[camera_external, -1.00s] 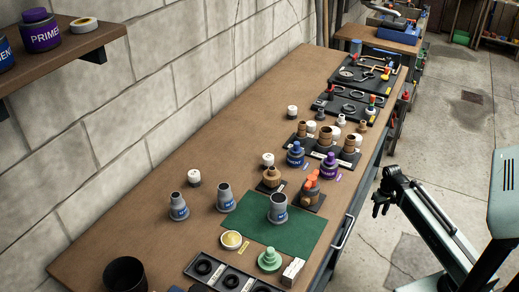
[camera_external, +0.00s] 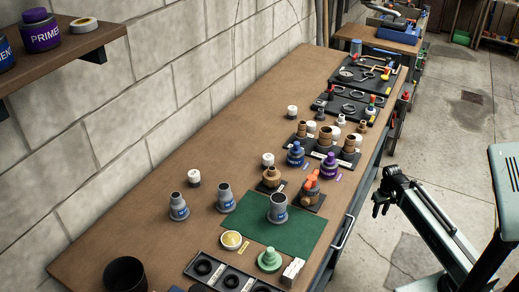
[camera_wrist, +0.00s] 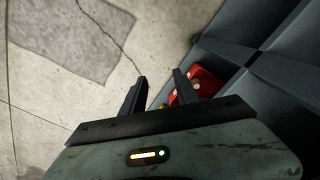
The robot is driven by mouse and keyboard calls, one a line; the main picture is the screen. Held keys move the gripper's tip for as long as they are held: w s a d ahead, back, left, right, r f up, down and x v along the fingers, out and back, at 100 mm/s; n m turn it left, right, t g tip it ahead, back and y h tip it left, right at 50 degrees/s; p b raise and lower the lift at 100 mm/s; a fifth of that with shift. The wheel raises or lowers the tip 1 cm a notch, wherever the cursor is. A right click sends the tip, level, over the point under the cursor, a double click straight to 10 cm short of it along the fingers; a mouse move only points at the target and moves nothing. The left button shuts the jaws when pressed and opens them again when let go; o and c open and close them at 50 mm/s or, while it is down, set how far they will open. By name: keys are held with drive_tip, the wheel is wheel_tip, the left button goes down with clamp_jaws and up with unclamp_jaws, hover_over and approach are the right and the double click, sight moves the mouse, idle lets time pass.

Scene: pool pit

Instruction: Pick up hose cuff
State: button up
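One is at the left (camera_external: 179,208), one is in the middle (camera_external: 226,200), and a wider open-topped one (camera_external: 278,208) is on the green mat (camera_external: 250,235). I cannot tell which thing is the hose cuff. My gripper (camera_external: 379,209) is off the bench's right side, above the concrete floor and away from these fittings. In the wrist view my gripper (camera_wrist: 161,92) has its fingers apart with nothing between them, pointing at the floor and the bench's underside.
A black compartment tray (camera_external: 225,281), a yellow-lidded tin (camera_external: 231,240), a green stepped piece (camera_external: 269,260) and a black cup (camera_external: 125,274) are at the near end. Bottles and brown fittings stand farther back. A metal handle (camera_external: 343,233) juts from the bench side. A red object (camera_wrist: 198,84) lies below.

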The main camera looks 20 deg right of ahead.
drive_tip(key=o, duration=0.7)
